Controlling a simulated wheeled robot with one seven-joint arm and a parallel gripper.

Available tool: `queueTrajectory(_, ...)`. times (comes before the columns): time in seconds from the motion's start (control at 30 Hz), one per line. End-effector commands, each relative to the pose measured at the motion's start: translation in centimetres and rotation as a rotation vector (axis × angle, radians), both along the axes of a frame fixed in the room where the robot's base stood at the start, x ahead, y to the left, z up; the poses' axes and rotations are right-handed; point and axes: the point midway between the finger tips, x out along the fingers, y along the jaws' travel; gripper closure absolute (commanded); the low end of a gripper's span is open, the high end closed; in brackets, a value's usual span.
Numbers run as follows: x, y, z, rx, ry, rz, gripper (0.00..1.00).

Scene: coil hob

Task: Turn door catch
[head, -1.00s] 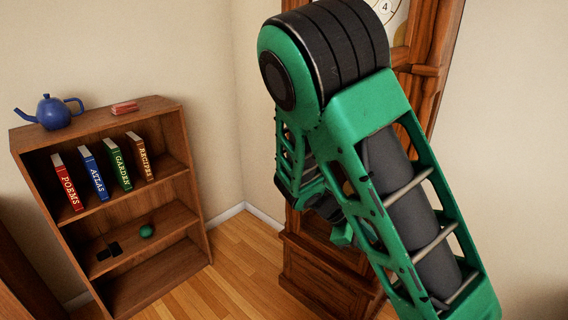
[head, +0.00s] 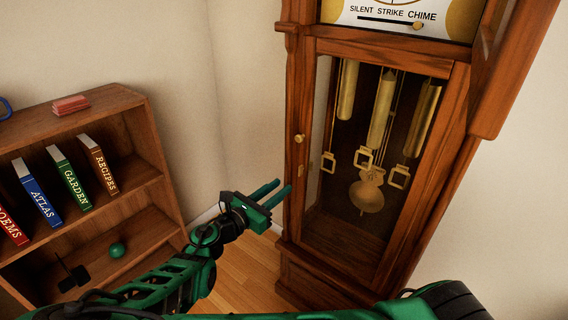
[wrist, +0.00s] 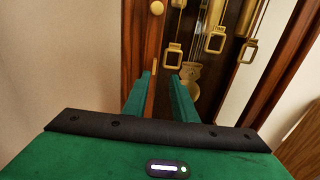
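A tall brown wooden clock case has a glazed front door (head: 306,210), which looks closed. On the door's left stile sits a small round brass knob (head: 299,138), with a small brass plate (head: 300,171) below it. In the wrist view the knob (wrist: 157,8) is at the top edge, beyond my fingers. My gripper (head: 283,188) is open and empty, its two green fingers parted and pointing at the left side of the door, lower than the knob. I cannot tell whether a fingertip touches the case.
Behind the glass hang brass weights (head: 381,110) and a pendulum (head: 367,192). A dial with a strike lever (head: 390,22) is above. A wooden bookcase (head: 150,150) with books and a green ball (head: 117,250) stands left. Bare floor (head: 240,275) lies between.

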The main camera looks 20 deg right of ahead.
Motion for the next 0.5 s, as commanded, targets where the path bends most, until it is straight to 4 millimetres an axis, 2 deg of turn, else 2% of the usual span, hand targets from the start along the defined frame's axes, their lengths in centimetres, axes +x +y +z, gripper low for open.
queueTrajectory(0.07, 0.1, 0.7, 0.1, -0.017, 0.000, 0.020, 0.75)
queueTrajectory(0.17, 0.5, 0.6, 0.2, -0.022, 0.000, 0.027, 0.75)
queueTrajectory(0.5, 3.7, -3.8, 0.2, -0.021, 0.000, 0.026, 0.75)
